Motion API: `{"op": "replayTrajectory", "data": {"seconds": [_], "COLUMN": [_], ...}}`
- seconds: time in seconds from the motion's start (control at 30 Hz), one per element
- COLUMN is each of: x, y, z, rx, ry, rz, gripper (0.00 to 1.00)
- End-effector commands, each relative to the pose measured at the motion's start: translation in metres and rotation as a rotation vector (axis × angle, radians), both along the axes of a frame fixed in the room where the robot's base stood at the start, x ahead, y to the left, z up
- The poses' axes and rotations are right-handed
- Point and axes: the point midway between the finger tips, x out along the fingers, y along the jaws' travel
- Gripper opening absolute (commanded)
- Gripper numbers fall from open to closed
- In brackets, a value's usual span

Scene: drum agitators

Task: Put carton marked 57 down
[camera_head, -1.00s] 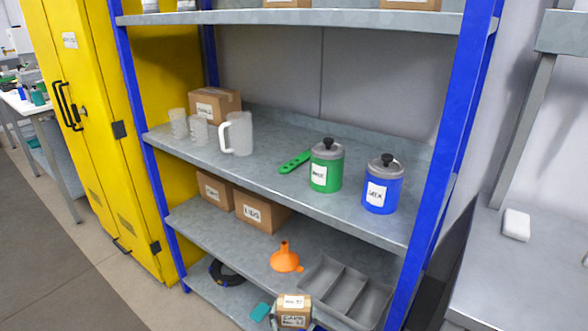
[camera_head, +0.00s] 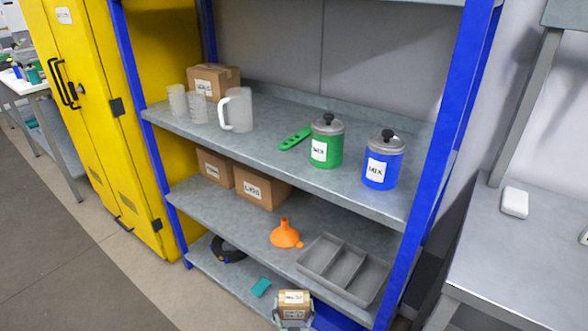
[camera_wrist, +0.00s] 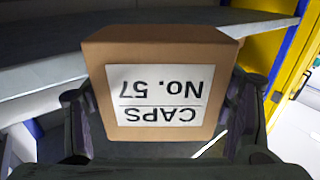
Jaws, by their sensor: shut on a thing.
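The carton marked 57 (camera_wrist: 160,85) is a small brown box with a white label reading "CAPS No. 57", upside down in the wrist view. My gripper (camera_wrist: 160,120) is shut on it, one finger on each side. In the head view the carton (camera_head: 294,299) is at the bottom edge, in front of the shelf unit, with my gripper (camera_head: 294,318) around it. The carton hides what lies directly behind it in the wrist view.
The blue-post shelf holds a green canister (camera_head: 327,142), a blue canister (camera_head: 382,162), a clear jug (camera_head: 237,110) and cartons. Lower down are an orange funnel (camera_head: 285,234) and a grey divided tray (camera_head: 342,268).

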Motion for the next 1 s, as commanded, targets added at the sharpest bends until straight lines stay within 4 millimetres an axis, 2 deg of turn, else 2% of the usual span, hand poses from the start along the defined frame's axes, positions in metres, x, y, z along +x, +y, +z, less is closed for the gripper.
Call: {"op": "replayTrajectory", "data": {"seconds": [0.37,0.83,0.9,1.0], "x": [-0.003,0.009,0.008,0.008], "y": [0.0,0.004,0.001,0.0], "z": [0.0,0.005,-0.02,-0.034], "rx": [-0.006,0.005,0.004,0.004], "ry": [-0.006,0.004,0.005,0.005], "rz": [0.004,0.01,0.004,0.003], "gripper": [0.41,0.41,0.41,0.41]}}
